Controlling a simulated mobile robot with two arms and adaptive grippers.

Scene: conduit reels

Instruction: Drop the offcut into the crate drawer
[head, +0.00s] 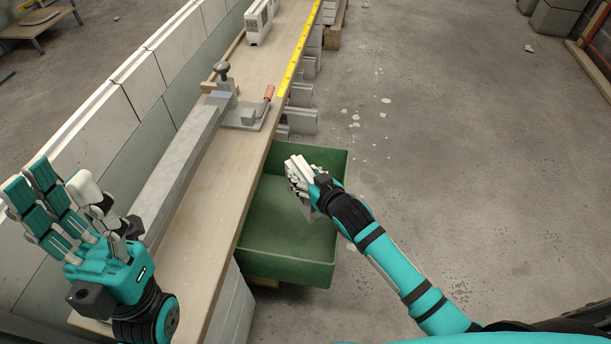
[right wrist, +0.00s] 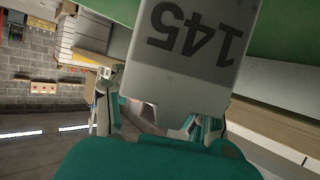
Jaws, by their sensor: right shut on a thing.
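The crate drawer (head: 283,266) is a green open box that sticks out from under the right side of the bench. Its visible floor looks empty. My right gripper (head: 301,178) is shut on the offcut and hangs over the drawer, towards its right wall. In the head view the hand hides most of the offcut; a grey part (head: 309,210) shows below the fingers. In the right wrist view the offcut (right wrist: 195,70) is a grey piece marked 145, held between the fingers (right wrist: 165,118). My left gripper (head: 72,205) is open and empty at the left, fingers spread.
A long wooden bench (head: 205,210) carries a grey rail (head: 180,170), a clamp (head: 245,112) with a red handle, and a yellow measuring strip (head: 300,48). Grey blocks (head: 302,95) are stacked under the bench. The concrete floor at the right is open, with small scattered chips.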

